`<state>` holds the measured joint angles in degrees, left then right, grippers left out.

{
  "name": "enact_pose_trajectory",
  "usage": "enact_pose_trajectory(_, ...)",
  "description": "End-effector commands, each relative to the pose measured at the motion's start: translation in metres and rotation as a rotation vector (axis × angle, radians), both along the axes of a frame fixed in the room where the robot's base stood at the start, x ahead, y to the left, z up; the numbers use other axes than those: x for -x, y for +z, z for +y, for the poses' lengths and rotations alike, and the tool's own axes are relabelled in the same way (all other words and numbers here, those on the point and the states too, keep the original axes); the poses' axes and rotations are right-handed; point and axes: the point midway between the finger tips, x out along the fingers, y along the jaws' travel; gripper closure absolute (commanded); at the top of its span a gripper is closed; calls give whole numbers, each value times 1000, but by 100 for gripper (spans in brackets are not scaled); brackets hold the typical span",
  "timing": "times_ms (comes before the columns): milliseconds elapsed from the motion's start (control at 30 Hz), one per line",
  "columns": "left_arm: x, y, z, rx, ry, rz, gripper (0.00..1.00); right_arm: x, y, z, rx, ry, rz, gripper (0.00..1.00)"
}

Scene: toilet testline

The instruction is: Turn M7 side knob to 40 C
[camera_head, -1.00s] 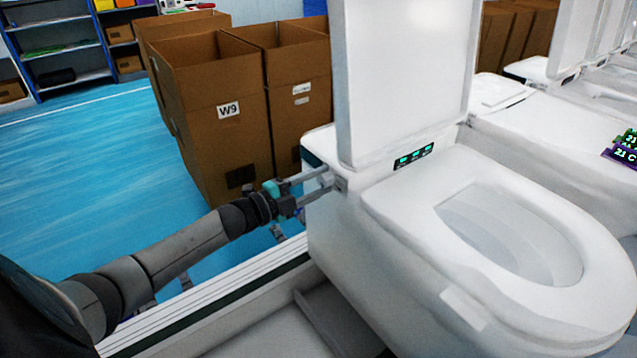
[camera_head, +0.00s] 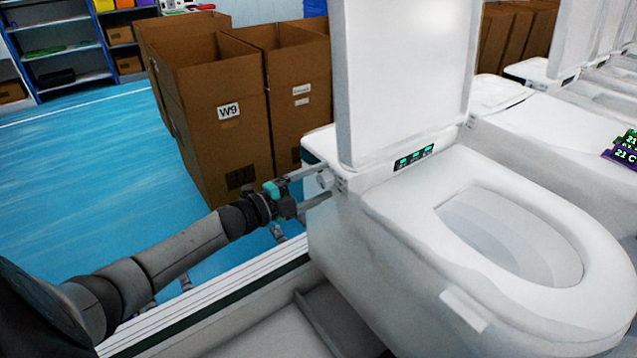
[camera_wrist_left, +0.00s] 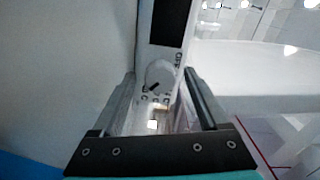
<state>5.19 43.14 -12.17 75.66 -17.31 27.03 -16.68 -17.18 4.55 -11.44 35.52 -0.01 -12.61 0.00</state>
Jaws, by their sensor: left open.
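The toilet (camera_head: 480,230) in front of me has its lid (camera_head: 400,80) raised and a small panel (camera_head: 413,157) with green lit digits, too small to read. The side knob (camera_head: 326,180) is a pale round knob on the toilet's left side. In the left wrist view the knob (camera_wrist_left: 160,75) shows a dark pointer mark aimed to the lower left, with small marks around it. My left gripper (camera_head: 322,184) is open, its two fingers on either side of the knob. I cannot tell whether they touch it. My right gripper is not in view.
Tall cardboard boxes (camera_head: 215,120), one labelled W9, stand behind my left arm. More toilets (camera_head: 560,120) stand in a row to the right. A white rail (camera_head: 230,290) runs along the floor edge at the left.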

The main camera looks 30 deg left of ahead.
Motion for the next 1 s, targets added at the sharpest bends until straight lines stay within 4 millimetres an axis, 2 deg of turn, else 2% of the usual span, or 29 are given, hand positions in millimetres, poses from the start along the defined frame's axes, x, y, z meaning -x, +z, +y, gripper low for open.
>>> enact_pose_trajectory(167, 1, 0, 1, 1, 0, 0, 23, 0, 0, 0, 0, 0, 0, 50)
enact_pose_trajectory(367, 14, 0, 6, 1, 0, 2, 23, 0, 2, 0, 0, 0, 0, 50)
enact_pose_trajectory(1000, 102, -1, 42, 0, 0, 5, 23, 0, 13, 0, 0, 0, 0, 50)
